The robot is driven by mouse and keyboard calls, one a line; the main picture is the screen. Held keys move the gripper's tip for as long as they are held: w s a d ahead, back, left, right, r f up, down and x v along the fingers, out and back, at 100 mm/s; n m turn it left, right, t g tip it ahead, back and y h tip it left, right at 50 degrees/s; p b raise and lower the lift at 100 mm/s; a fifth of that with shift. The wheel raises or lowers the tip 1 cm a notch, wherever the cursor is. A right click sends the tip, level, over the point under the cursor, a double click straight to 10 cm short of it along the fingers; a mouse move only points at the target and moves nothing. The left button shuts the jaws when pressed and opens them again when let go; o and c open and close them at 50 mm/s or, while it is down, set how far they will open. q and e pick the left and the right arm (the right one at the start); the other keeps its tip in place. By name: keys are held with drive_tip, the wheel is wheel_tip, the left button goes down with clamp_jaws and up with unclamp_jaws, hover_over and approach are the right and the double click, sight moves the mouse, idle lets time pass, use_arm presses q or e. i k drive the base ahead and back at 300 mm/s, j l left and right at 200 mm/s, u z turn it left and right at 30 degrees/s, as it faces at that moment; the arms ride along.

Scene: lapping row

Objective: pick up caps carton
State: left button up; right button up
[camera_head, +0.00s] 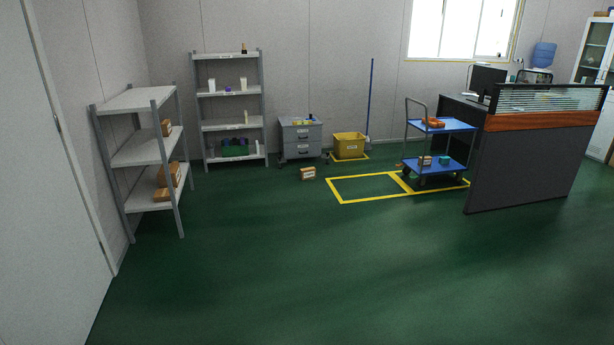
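A small brown carton with a pale label (308,174) sits on the green floor in front of the grey drawer cabinet. Other brown cartons stand on the left shelf rack, one on the middle shelf (166,128) and some on the bottom shelf (163,194). Another small brown carton (425,161) is on the lower deck of the blue cart. The labels are too small to read, so I cannot tell which one is the caps carton. Neither of my grippers is in view.
The left rack (136,100) stands by the wall, a second rack (229,126) behind it. A drawer cabinet (301,138), yellow bin (349,146), blue cart (443,127) and desk partition (530,160) line the far side. Yellow tape (380,199) marks the floor. The foreground floor is clear.

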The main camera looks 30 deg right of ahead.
sight(305, 174)
drive_tip(key=i+l+z, duration=0.4)
drive_tip(key=i+z, duration=0.6)
drive_tip(key=i, duration=3.9)
drive_tip(key=l, duration=0.1)
